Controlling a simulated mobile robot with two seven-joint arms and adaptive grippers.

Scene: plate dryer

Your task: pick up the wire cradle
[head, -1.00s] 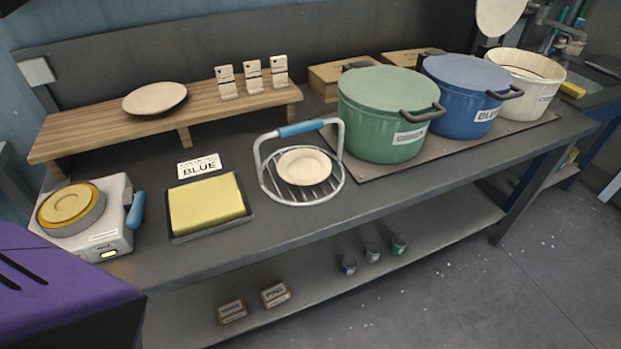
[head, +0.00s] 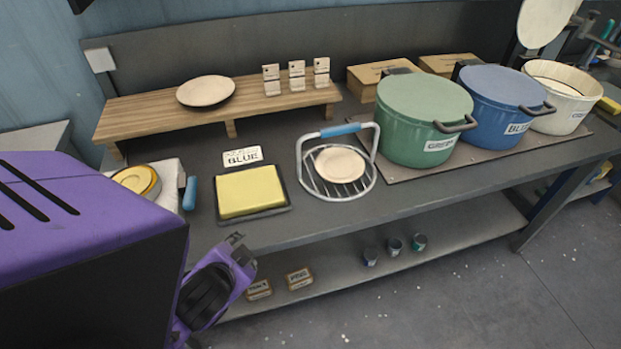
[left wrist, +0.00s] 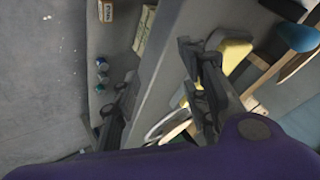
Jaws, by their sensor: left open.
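The wire cradle (head: 318,188) stands on the dark table, a round wire basket with an arched handle that has a blue grip (head: 340,130). A small cream plate (head: 341,165) lies in it. My left gripper (head: 238,243) is in front of the table's front edge, to the left of the cradle and apart from it. In the left wrist view its two fingers (left wrist: 160,92) are spread with nothing held between them. Part of the cradle's wire (left wrist: 166,124) shows there beyond the fingers, partly hidden by one of them. My right gripper is in neither view.
A yellow sponge in a black tray (head: 288,208) lies left of the cradle. The green pot (head: 420,115) stands close at its right. A wooden shelf (head: 150,118) with a plate (head: 205,91) is behind. Small cans (head: 394,246) stand on the lower shelf.

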